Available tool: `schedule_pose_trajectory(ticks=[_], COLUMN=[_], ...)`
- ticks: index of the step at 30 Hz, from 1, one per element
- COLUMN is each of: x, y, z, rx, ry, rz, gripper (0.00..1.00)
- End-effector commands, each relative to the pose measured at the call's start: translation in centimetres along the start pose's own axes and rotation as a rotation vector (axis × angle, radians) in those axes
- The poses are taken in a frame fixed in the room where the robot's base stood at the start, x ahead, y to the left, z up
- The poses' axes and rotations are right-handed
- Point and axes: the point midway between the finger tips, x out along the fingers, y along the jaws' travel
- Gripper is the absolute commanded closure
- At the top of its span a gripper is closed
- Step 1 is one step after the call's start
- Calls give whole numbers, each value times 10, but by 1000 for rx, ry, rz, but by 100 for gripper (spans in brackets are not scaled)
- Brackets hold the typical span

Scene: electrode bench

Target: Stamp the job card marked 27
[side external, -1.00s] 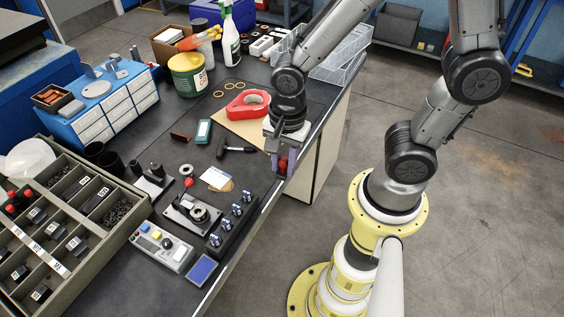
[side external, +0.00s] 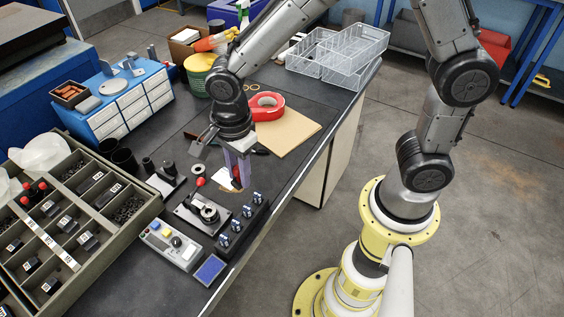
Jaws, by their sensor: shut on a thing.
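My gripper (side external: 237,168) points down over the bench, its purple-grey fingers shut on a small dark and red object (side external: 237,183), which may be a stamp. Its lower end is close above or touching pale cards (side external: 226,187) on the bench; I cannot tell which. The gripper and held object cover much of the cards, and no number on them can be read. A blue pad-like rectangle in a pale frame (side external: 209,269) lies at the bench's front edge.
A black fixture with a ring (side external: 208,212) and a black rail with several blue-topped posts (side external: 240,222) stand close in front of the gripper. A grey control box (side external: 171,246) is to the left.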

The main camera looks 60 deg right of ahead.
Motion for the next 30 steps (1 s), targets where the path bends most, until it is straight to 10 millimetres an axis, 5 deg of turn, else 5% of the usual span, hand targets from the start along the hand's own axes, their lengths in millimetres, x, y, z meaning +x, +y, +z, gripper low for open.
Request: schedule_pose_trajectory(ticks=[6, 12, 18, 30], x=[24, 49, 61, 93], y=[-4, 17, 33, 34], z=[93, 140, 150, 150], rx=[-71, -174, -218, -221], ry=[1, 0, -2, -2], rz=[13, 19, 23, 25], gripper=[100, 100, 100, 100])
